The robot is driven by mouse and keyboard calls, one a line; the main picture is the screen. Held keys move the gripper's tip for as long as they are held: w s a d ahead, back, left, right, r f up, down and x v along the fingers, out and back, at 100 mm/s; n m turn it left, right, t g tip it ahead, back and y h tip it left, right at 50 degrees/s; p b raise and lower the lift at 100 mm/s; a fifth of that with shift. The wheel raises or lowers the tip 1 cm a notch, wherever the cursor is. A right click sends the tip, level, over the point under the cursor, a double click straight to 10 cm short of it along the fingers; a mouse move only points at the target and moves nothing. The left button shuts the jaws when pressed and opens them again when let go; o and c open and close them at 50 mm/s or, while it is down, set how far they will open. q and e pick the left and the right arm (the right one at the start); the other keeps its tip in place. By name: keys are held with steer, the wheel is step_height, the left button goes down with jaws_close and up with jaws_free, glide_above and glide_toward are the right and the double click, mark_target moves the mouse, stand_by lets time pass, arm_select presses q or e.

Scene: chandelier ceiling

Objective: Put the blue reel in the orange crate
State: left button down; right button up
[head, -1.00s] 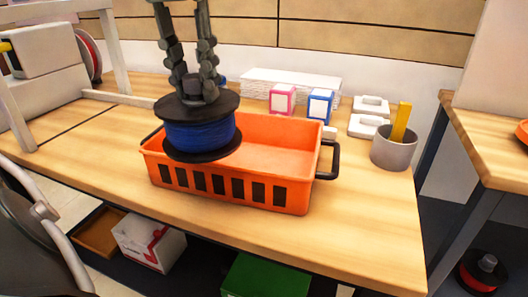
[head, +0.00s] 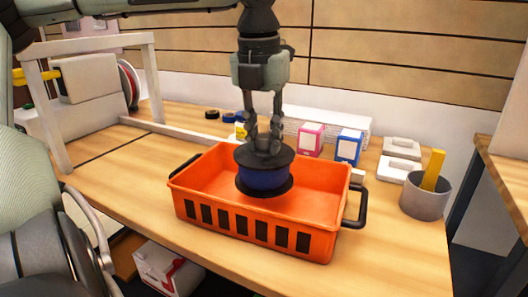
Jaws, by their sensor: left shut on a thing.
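The blue reel (head: 264,179) has blue winding between two black flanges. In the head view it is upright and shows in front of the crate's inside. The orange crate (head: 262,222) stands on the wooden table, with black slots in its front wall and a dark handle at each end. My left gripper (head: 264,143) points down from above and is shut on the reel's top, at its middle. The reel overlaps the crate opening in the picture; its lower flange is in sight, and I cannot tell whether it touches the crate floor. My right gripper is not in view.
A grey cup (head: 424,200) with a yellow stick stands right of the crate. Behind are a pink box (head: 311,139), a blue box (head: 347,147) and white items (head: 400,168). A white frame (head: 152,85) stands at left. The table's front strip is clear.

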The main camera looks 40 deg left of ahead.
mark_target(264, 152)
arm_select(q)
step_height(264, 152, down, 3)
steer(key=shift+r, duration=0.2)
steer(key=shift+f, duration=0.35)
steer(key=shift+r, duration=0.1)
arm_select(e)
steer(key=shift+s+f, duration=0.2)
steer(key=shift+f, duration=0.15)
